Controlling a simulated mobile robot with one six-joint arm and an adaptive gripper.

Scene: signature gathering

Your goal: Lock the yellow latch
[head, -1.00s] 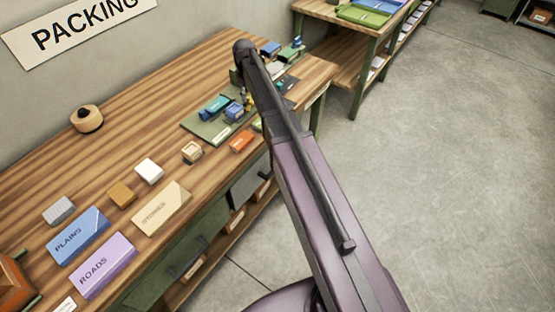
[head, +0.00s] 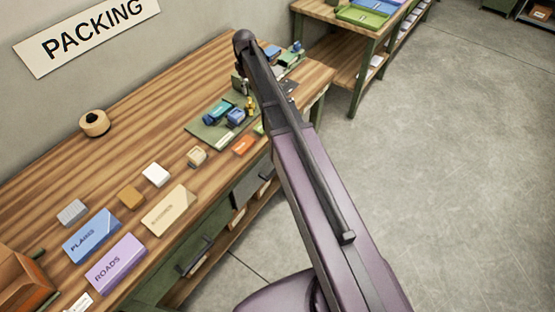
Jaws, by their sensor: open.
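A small yellow piece (head: 250,106) stands at the right edge of a green board (head: 203,134) on the wooden workbench, close beside my arm. It may be the yellow latch; it is too small to tell its shape or whether it is locked. Two blue pieces, one teal-blue (head: 217,112) and one mid-blue (head: 236,117), sit on the same board. My dark arm crosses in front of the bench's far end and hides part of what lies there. I cannot make out my gripper or its fingers; they seem hidden behind the arm.
Blue PLAINS (head: 92,236) and purple ROADS (head: 116,263) blocks, a cream block (head: 168,210) and several small cubes lie on the near bench. A tape roll (head: 94,122) sits by the wall. More small items lie beyond my arm. The floor (head: 430,160) at right is clear.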

